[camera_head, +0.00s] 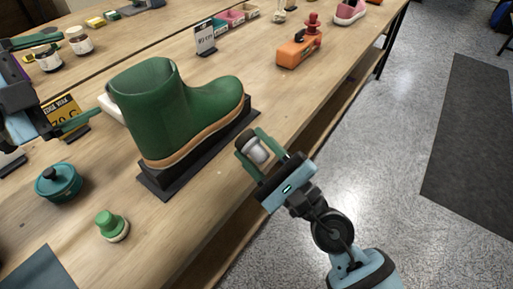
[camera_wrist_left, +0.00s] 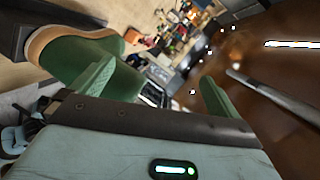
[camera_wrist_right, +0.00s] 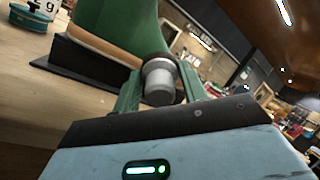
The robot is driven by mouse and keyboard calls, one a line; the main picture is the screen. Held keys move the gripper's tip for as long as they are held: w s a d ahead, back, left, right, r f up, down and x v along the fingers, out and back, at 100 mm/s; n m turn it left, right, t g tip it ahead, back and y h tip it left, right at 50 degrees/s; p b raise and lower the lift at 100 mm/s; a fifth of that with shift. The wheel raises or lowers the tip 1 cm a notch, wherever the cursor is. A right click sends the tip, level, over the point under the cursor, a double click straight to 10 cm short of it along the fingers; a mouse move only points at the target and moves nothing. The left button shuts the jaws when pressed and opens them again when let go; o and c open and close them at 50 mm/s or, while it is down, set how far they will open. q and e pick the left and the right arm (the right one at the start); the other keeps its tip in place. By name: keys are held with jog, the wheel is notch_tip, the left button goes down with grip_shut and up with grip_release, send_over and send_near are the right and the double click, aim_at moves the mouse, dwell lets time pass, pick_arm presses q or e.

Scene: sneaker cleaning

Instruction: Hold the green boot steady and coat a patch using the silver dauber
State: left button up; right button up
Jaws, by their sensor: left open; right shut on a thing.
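The green boot (camera_head: 165,110) stands upright on a dark stand (camera_head: 160,186) on the workbench, toe to the right. It also shows in the left wrist view (camera_wrist_left: 88,62) and the right wrist view (camera_wrist_right: 118,25). My right gripper (camera_head: 254,147) is shut on the silver dauber (camera_head: 256,152), in front of the boot's toe and apart from it in the head view. The dauber also shows between the fingers in the right wrist view (camera_wrist_right: 160,85). My left gripper (camera_wrist_left: 155,85) is open and empty, left of the boot in the head view.
A teal lidded pot (camera_head: 59,183) and a green-knobbed dauber (camera_head: 112,226) stand at the front left. A yellow sign (camera_head: 62,112) is left of the boot. An orange tool (camera_head: 299,48) and a price card (camera_head: 205,39) stand behind. The bench edge runs near my right gripper.

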pick_arm(q)
jog(key=s+d+f+n+g, duration=0.5)
jog(key=d+f+n, duration=0.1)
jog(key=n, duration=0.5)
jog(key=shift+s+f+n, duration=0.3)
jog(key=shift+f, duration=0.55)
jog(key=shift+d, duration=0.1)
jog(key=shift+x, duration=5.45)
jog(key=shift+c, duration=1.3)
jog(key=shift+c, duration=0.3)
jog(key=c, duration=1.1)
